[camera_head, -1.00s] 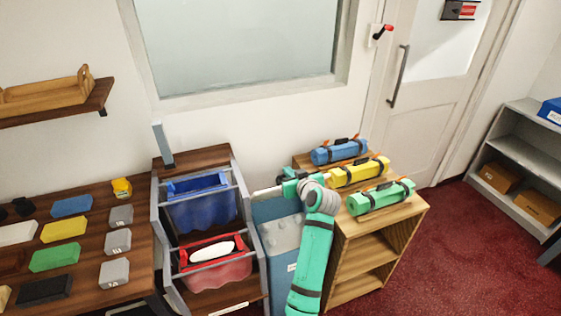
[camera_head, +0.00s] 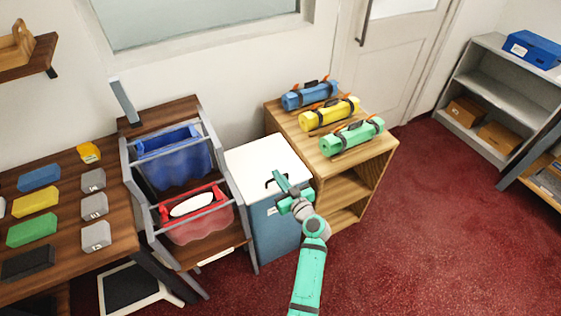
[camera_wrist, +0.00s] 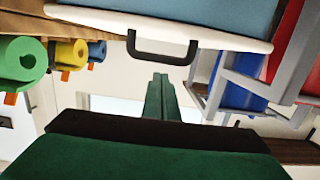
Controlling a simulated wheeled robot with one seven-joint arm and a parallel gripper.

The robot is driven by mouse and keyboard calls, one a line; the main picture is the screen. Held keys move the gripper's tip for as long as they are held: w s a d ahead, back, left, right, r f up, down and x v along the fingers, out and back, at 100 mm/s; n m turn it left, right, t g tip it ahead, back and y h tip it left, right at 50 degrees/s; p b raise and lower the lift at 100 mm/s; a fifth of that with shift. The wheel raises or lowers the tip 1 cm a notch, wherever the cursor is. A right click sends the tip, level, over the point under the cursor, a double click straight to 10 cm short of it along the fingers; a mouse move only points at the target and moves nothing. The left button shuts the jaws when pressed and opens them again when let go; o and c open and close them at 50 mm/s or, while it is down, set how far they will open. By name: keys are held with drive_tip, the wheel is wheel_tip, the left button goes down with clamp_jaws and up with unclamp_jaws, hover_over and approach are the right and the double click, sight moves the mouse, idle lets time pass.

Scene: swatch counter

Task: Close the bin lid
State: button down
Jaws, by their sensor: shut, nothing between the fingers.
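The bin (camera_head: 274,228) has a blue-grey body and stands between the bag rack and the wooden shelf unit. Its white lid (camera_head: 258,158) lies flat over the top, with a black handle near the front edge. In the wrist view the lid's pale edge (camera_wrist: 215,38) runs along the bin body (camera_wrist: 225,14), with no clear gap, and the black handle (camera_wrist: 162,57) shows whole. My gripper (camera_head: 279,177) is shut and empty, close to the handle in the head view. In the wrist view its fingertips (camera_wrist: 161,80) are apart from the handle.
The rack (camera_head: 135,185) with blue and red bags stands close on the bin's left. The wooden shelf unit (camera_head: 345,187) with blue, yellow and green rolls stands close on its right. Red floor (camera_head: 430,235) is open at the right front.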

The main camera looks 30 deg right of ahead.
drive_tip(key=shift+s+f, duration=0.2)
drive_tip(key=shift+f, duration=0.55)
drive_tip(key=shift+s+f, duration=0.25)
drive_tip(key=shift+f, duration=0.5)
drive_tip(key=shift+s+f, duration=0.2)
drive_tip(key=shift+f, duration=0.55)
wheel_tip(320, 180, up, 6)
drive_tip(key=shift+w+f, duration=0.1)
drive_tip(key=shift+f, duration=0.1)
drive_tip(key=s+f, duration=0.4)
drive_tip(key=s, duration=0.5)
drive_tip(key=shift+w+d, duration=0.1)
drive_tip(key=shift+w, duration=0.05)
